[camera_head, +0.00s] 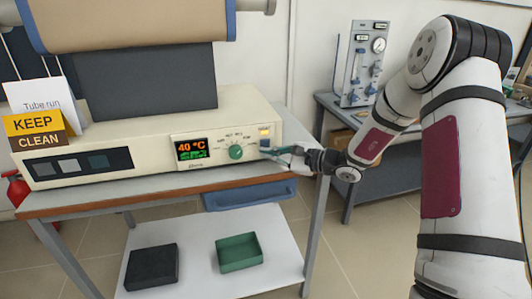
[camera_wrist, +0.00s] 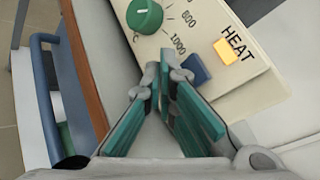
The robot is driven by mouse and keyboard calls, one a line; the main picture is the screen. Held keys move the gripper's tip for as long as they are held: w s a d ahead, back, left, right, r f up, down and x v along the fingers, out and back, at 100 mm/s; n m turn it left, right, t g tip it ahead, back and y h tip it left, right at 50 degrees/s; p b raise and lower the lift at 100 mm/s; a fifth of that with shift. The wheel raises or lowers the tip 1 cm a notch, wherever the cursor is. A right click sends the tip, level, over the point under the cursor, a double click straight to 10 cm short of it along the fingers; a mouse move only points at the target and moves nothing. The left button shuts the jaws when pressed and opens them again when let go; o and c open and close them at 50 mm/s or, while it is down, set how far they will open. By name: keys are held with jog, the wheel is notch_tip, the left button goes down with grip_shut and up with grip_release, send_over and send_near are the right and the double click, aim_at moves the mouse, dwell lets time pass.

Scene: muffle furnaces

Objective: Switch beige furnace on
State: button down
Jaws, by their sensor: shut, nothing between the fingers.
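The beige furnace (camera_head: 130,182) stands on a bench, with a lit display (camera_head: 191,149) reading 40 °C. A green dial (camera_head: 235,152) is on its panel; the dial also shows in the wrist view (camera_wrist: 145,15), its white mark pointing up-left. A glowing amber light (camera_wrist: 229,50) labelled HEAT is at the panel's right end. A blue switch (camera_wrist: 198,69) is beside the light, partly hidden by a fingertip. My gripper (camera_wrist: 163,72) is shut and empty, its tips at the panel just by the blue switch. I cannot tell whether they touch it.
KEEP CLEAN signs (camera_head: 36,130) stand on the furnace's left end. A blue drawer (camera_head: 249,195) hangs under the bench top. The lower shelf (camera_head: 205,275) holds a dark box (camera_head: 151,267) and a green tray (camera_head: 239,252). Another bench with a gauge panel (camera_head: 362,63) is at right.

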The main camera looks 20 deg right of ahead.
jog(key=shift+s, duration=0.7)
jog(key=shift+s+r+p, duration=0.2)
jog(key=shift+s+p, duration=0.4)
jog(key=shift+s, duration=0.65)
jog(key=shift+s+r+p, duration=0.15)
jog(key=shift+s+p, duration=0.45)
jog(key=shift+s, duration=0.6)
